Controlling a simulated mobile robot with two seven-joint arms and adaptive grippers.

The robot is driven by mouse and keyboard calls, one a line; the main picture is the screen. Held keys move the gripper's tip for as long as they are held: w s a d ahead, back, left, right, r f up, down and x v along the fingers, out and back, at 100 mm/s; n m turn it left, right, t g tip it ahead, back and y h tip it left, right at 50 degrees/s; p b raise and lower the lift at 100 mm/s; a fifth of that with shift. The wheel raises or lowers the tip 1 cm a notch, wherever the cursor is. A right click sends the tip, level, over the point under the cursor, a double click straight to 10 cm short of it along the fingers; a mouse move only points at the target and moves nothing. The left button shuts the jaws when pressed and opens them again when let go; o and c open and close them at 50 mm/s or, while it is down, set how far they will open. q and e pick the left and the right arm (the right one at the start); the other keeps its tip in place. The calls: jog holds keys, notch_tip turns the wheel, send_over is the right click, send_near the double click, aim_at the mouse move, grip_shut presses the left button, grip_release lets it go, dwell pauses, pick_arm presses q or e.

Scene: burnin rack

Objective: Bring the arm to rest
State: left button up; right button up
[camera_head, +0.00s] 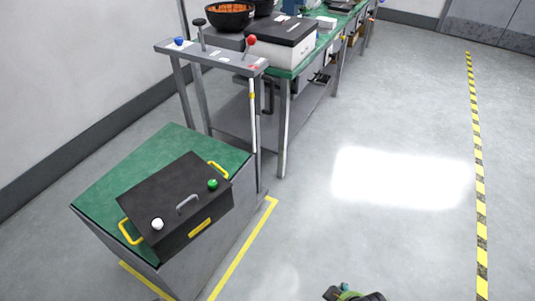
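A small dark piece with green and teal parts (350,294) shows at the bottom edge, right of centre. It looks like part of my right arm or gripper (352,297), cut off by the frame. Its fingertips cannot be made out, and nothing held shows there. It appears over bare floor, apart from the furniture. My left gripper and arm are not in view.
A black box with yellow handles (176,203) sits on a green-topped cabinet (105,190) at lower left. A grey panel with knobs and levers (212,56) stands beside a long green workbench (318,50). Open floor (390,240) lies right, crossed by a striped line (477,150).

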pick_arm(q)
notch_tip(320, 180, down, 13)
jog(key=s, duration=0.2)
pick_arm(e)
notch_tip(320, 180, down, 13)
jog(key=s, duration=0.3)
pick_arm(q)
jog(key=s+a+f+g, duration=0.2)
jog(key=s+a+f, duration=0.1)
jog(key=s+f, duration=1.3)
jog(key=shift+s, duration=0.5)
pick_arm(e)
jog(key=s+d+f+g, duration=0.2)
jog(key=s+d+f, duration=0.1)
jog(key=s+f, duration=1.3)
